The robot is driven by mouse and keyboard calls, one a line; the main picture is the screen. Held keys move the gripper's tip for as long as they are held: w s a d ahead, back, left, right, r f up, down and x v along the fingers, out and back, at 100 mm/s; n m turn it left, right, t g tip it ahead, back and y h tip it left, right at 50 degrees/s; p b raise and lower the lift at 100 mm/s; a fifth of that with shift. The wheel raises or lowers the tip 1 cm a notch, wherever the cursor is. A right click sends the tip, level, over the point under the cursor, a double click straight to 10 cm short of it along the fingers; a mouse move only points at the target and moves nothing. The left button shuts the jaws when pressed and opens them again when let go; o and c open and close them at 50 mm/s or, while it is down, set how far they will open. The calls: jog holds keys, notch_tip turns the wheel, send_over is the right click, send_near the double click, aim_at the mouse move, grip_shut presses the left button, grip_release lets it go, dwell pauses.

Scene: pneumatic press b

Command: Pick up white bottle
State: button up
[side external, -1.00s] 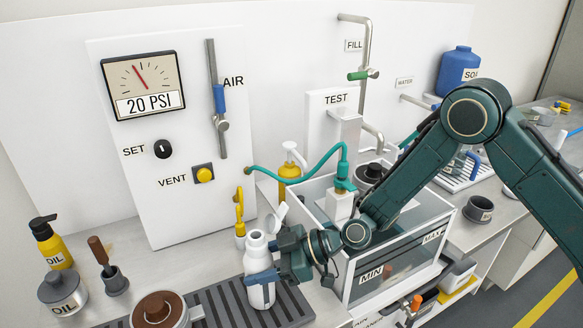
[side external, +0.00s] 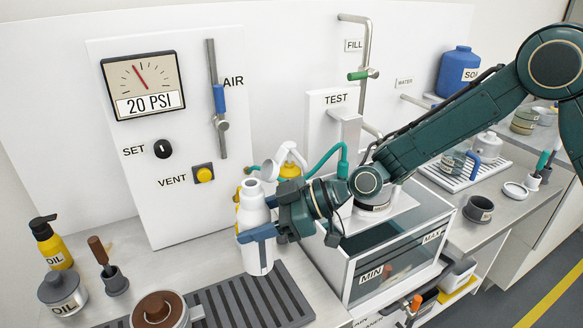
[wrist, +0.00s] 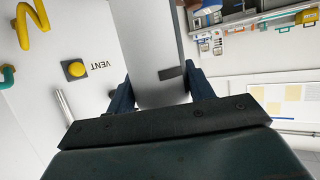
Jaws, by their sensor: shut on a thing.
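The white bottle (side external: 255,225) is upright in the side view, in front of the white panel and over the dark slatted mat. My gripper (side external: 257,233) has its blue fingers around the bottle's body from the right and is shut on it. The bottle seems raised above the mat. In the wrist view, the bottle (wrist: 152,60) shows as a pale shape between the two blue fingers (wrist: 160,92). Its far end runs out of the top of that view.
The dark slatted mat (side external: 215,310) lies below. A clear tank (side external: 400,245) stands right of my gripper. A yellow oil bottle (side external: 50,243), an oil pot (side external: 62,292) and a brown-topped jar (side external: 157,308) are at left. The panel with the VENT button (side external: 203,174) is behind.

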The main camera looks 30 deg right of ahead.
aim_at(244, 184)
notch_tip(244, 184, up, 8)
jog(key=shift+r, duration=0.25)
dwell(0.6)
